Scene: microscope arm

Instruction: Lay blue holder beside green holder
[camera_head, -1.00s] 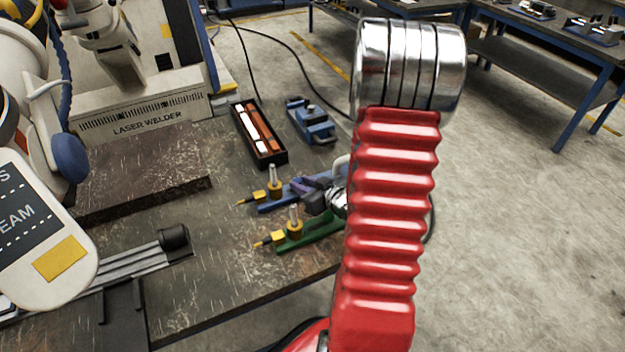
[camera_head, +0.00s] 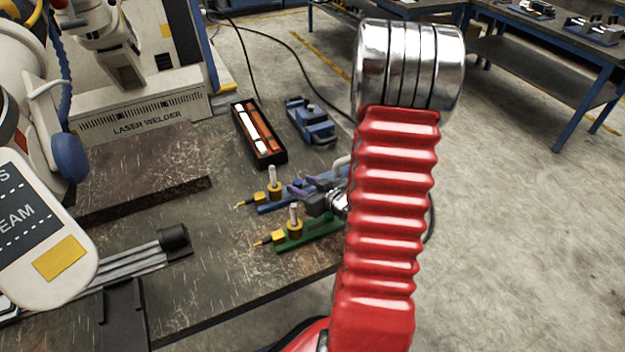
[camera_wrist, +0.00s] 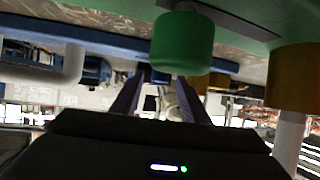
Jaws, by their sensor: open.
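The blue holder (camera_head: 268,208), with a yellow collar, a pale upright pin and a yellow-tipped front end, lies on the dark table. The similar green holder (camera_head: 318,228) lies just nearer, roughly parallel, with a gap between them. My gripper (camera_head: 302,196) is open, its purple-grey fingers low beside the two holders, overlapping the blue one's right part in the head view. My red arm hides the right ends. In the wrist view, my open fingers (camera_wrist: 158,80) point toward a blue bar, and the green holder (camera_wrist: 240,15) is close above. Contact cannot be told.
A black tray (camera_head: 275,158) with white and orange bars lies behind the holders, beside a blue vise-like block (camera_head: 311,122). The laser welder (camera_head: 150,113) stands at back left, and a grey rail (camera_head: 125,265) lies at front left. Bare table (camera_head: 225,290) shows at the front.

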